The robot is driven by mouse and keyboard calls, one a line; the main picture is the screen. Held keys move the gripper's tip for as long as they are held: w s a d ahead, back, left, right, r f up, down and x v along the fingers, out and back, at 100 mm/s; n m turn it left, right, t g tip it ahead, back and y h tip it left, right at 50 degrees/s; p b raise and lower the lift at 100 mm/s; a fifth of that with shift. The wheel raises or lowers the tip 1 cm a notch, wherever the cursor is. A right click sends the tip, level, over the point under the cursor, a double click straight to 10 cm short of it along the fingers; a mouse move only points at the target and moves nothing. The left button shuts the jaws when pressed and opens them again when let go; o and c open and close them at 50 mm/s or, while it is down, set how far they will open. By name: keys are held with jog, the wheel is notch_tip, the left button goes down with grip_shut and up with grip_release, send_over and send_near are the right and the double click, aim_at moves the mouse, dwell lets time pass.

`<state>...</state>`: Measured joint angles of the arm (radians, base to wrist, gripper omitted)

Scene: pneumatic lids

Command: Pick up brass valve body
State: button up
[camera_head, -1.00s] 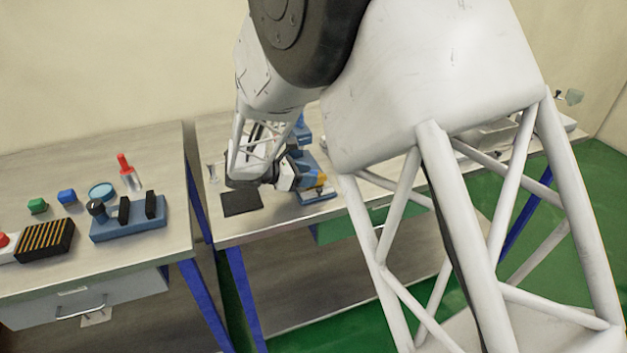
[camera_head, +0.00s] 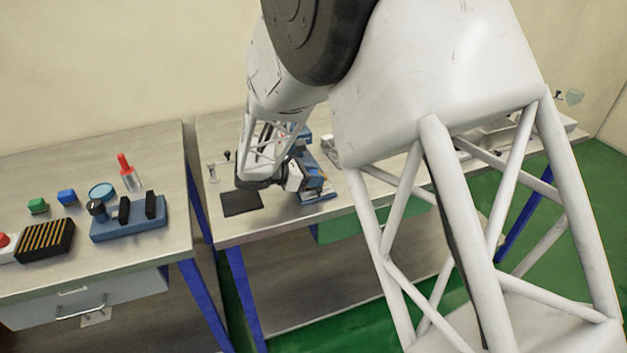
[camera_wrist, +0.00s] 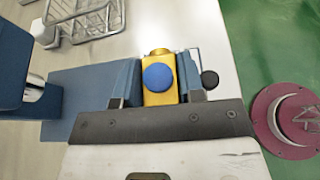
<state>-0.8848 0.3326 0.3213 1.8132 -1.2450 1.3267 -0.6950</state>
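The brass valve body (camera_wrist: 154,97) is a yellow-gold block with a round blue disc on its face. In the wrist view it sits between the two blue fingers of my gripper (camera_wrist: 161,80), nearly filling the space between them. Whether the fingers press on it or leave a narrow gap is not clear. In the head view my gripper (camera_head: 312,180) is low over the blue fixture (camera_head: 320,196) on the right-hand table, and my gripper and wrist hide most of the valve body there.
A wire basket (camera_wrist: 88,18) and a blue block (camera_wrist: 62,95) lie beside my gripper. A round black knob (camera_wrist: 210,79) is close to the right finger. A black mat (camera_head: 241,203) lies left of the fixture. The left table (camera_head: 60,160) holds several parts.

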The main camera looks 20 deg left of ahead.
aim_at(314, 172)
grip_shut()
jog(key=shift+r, duration=0.15)
jog(key=shift+r, duration=1.4)
jog(key=shift+s+d+r, duration=0.1)
jog(key=shift+s+r, duration=0.05)
jog(key=shift+r, duration=0.15)
jog(key=s+d+r, duration=0.1)
jog(key=s+d, duration=0.8)
jog(key=s, duration=0.3)
jog(key=shift+s+d+r, duration=0.15)
jog(key=shift+d+r, duration=0.1)
